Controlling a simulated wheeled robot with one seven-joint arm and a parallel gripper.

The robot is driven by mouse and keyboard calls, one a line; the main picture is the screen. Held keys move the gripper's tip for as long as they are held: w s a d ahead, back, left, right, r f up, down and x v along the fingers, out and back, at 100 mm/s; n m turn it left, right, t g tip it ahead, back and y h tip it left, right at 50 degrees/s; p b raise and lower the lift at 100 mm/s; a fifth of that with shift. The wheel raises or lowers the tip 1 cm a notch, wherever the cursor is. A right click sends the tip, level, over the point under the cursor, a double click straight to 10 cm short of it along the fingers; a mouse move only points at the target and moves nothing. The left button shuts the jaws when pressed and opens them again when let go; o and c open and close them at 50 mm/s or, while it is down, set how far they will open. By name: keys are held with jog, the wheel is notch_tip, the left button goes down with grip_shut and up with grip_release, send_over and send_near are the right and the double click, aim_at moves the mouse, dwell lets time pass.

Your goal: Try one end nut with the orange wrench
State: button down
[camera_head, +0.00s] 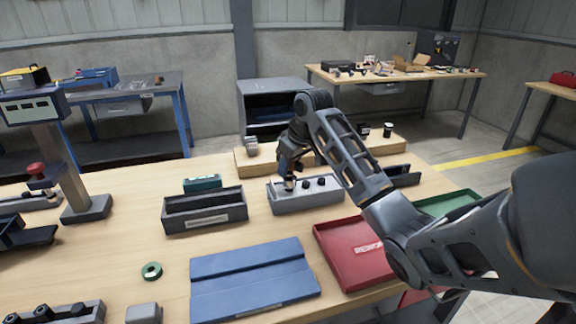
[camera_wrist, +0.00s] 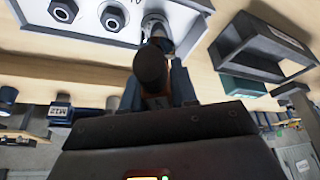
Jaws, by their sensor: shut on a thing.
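A light grey block (camera_head: 308,201) with a row of dark nuts stands near the middle of the table. In the wrist view the block (camera_wrist: 88,22) shows two free hex nuts, one (camera_wrist: 63,10) at the picture's left and one (camera_wrist: 112,18) beside it. My gripper (camera_head: 290,170) is over the block's left end in the head view. It is shut on a tool with a dark round end (camera_wrist: 150,68) and a little brownish orange below it, apparently the orange wrench. The tool's far end is at the end nut (camera_wrist: 157,22); whether it is seated on it is hidden.
A dark grey bin (camera_head: 178,216) stands left of the block, with a teal box (camera_head: 202,184) behind it. A blue mat (camera_head: 254,290) lies in front, a red tray (camera_head: 340,262) at front right, a green tray (camera_head: 445,205) beyond.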

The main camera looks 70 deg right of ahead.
jog(key=shift+f+b, duration=0.35)
jog(key=shift+f, duration=0.45)
dwell(0.4)
dwell(0.5)
jog(key=shift+r+m+p, duration=0.1)
jog(key=shift+m+p, duration=0.4)
jog(key=shift+p, duration=0.2)
jog(key=shift+d+m+h, duration=0.1)
jog(key=shift+m+h, duration=0.2)
jog(key=shift+m, duration=0.3)
jog(key=shift+g, duration=0.3)
jog(key=shift+n, duration=0.6)
jog(key=shift+r, duration=2.4)
